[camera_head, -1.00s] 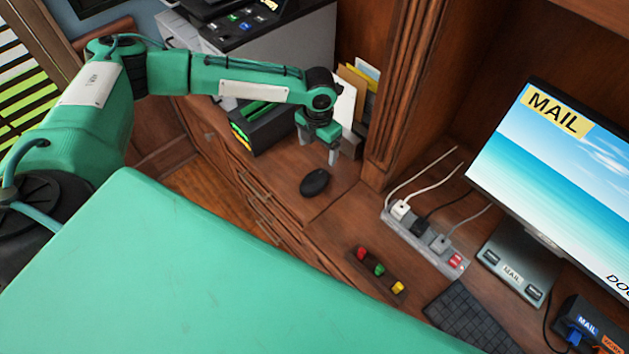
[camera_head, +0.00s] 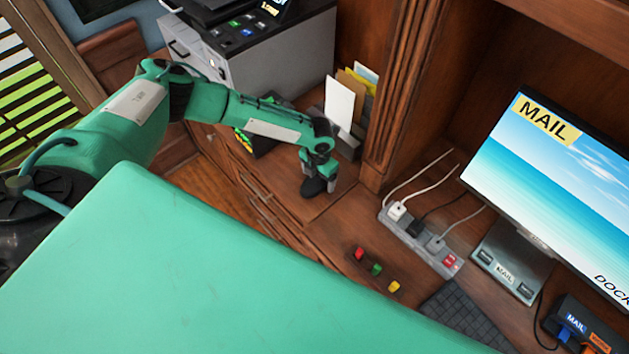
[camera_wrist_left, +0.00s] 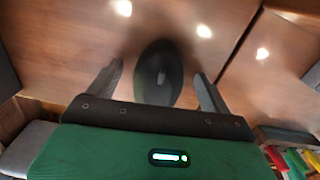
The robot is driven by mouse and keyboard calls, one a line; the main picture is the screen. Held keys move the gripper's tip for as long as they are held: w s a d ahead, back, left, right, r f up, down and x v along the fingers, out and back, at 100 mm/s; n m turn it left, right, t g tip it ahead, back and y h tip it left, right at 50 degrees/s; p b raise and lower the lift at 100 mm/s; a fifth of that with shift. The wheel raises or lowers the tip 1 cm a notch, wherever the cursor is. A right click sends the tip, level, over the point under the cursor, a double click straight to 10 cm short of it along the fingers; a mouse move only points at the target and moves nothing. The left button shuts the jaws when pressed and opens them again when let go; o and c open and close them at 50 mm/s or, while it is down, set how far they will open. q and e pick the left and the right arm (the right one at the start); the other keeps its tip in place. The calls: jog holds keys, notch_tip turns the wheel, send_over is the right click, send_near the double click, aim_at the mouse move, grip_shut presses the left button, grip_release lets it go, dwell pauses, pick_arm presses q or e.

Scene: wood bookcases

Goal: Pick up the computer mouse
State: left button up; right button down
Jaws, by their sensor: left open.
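The black computer mouse (camera_head: 313,187) lies on the wooden desk surface, mostly hidden under my left gripper in the head view. My left gripper (camera_head: 319,186) is open, pointing down over the mouse with a finger on each side. In the left wrist view, the gripper (camera_wrist_left: 158,82) shows small gaps between its fingers and the mouse. My right gripper is not in view.
A power strip (camera_head: 421,240) with plugs and cords lies to the right. A holder with red, green and yellow buttons (camera_head: 376,270), a keyboard (camera_head: 462,315) and a monitor (camera_head: 555,185) are further right. A file holder with papers (camera_head: 345,105) stands behind the gripper.

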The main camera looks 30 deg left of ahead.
pick_arm(q)
jog(key=shift+f, duration=0.15)
jog(key=c, duration=1.1)
